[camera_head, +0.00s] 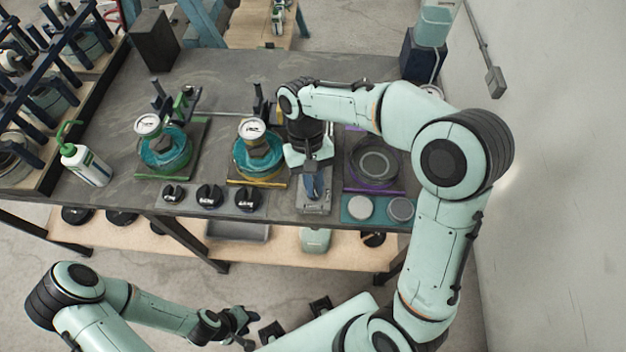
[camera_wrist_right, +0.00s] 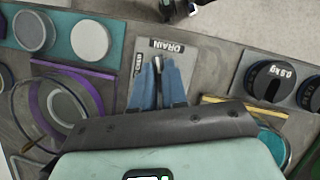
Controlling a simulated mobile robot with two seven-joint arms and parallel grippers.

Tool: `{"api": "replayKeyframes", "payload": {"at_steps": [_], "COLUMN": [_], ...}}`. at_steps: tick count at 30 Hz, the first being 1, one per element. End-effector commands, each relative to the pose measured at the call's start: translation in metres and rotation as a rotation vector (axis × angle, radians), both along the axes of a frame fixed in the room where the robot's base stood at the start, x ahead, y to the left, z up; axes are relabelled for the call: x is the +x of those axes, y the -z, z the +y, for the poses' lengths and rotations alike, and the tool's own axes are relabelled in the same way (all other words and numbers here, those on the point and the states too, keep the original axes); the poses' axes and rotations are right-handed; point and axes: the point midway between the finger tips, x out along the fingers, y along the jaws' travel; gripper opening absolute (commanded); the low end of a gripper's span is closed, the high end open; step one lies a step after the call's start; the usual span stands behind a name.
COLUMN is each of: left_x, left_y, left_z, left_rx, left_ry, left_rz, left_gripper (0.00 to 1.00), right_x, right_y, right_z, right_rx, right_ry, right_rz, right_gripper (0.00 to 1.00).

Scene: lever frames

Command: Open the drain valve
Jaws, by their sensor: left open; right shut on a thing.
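The drain valve's grey plate (camera_head: 314,205) lies at the front of the bench, right of the middle. In the right wrist view the plate (camera_wrist_right: 187,62) bears a "DRAIN" label (camera_wrist_right: 167,46) and smaller lettering on its left side. My right gripper (camera_head: 314,187) points down over this plate. Its blue fingers (camera_wrist_right: 158,75) come together over the plate, shut on a small part of the valve. The fingers mostly hide that part, so the lever's angle cannot be told. My left gripper (camera_head: 240,322) is open and empty, low in front of the bench.
A purple-edged station (camera_head: 375,165) stands right of the plate, with two round discs (camera_head: 359,207) in front of it. Gauge-topped vessels (camera_head: 168,150) and several black weights (camera_head: 210,196) stand to the left. A wash bottle (camera_head: 85,163) stands at far left. A wall bounds the right.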

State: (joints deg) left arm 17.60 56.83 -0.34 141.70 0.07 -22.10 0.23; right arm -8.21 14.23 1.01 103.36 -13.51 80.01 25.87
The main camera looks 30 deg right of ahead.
Motion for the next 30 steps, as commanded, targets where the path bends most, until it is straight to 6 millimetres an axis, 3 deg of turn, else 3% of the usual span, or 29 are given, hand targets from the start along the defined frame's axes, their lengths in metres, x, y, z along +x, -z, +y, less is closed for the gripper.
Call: {"api": "replayKeyframes", "payload": {"at_steps": [9,25,26,27,30], "left_x": [0.0015,0.0016,0.0016,0.0016,0.0016], "left_y": [-0.0021,-0.0023,-0.0023,-0.0023,-0.0023], "left_z": [0.0000,0.0000,0.0000,0.0000,0.0000], "left_rx": [-0.001,0.000,0.000,0.000,0.000], "left_ry": [0.000,0.000,0.000,0.000,0.000], "left_rz": [-0.002,-0.002,-0.002,-0.002,-0.002], "left_gripper": [0.43,0.43,0.43,0.43,0.43], "right_x": [0.0003,0.0004,0.0002,0.0002,0.0001], "right_y": [0.0004,0.0008,0.0008,0.0008,0.0007], "right_z": [-0.0008,-0.0011,-0.0011,-0.0011,-0.0010], "right_rx": [0.001,-0.001,-0.001,-0.001,0.000], "right_ry": [0.114,0.133,0.133,0.133,0.133], "right_rz": [-0.003,-0.003,-0.003,-0.003,-0.002], "right_gripper": [0.00,0.00,0.22,0.35,0.38]}}
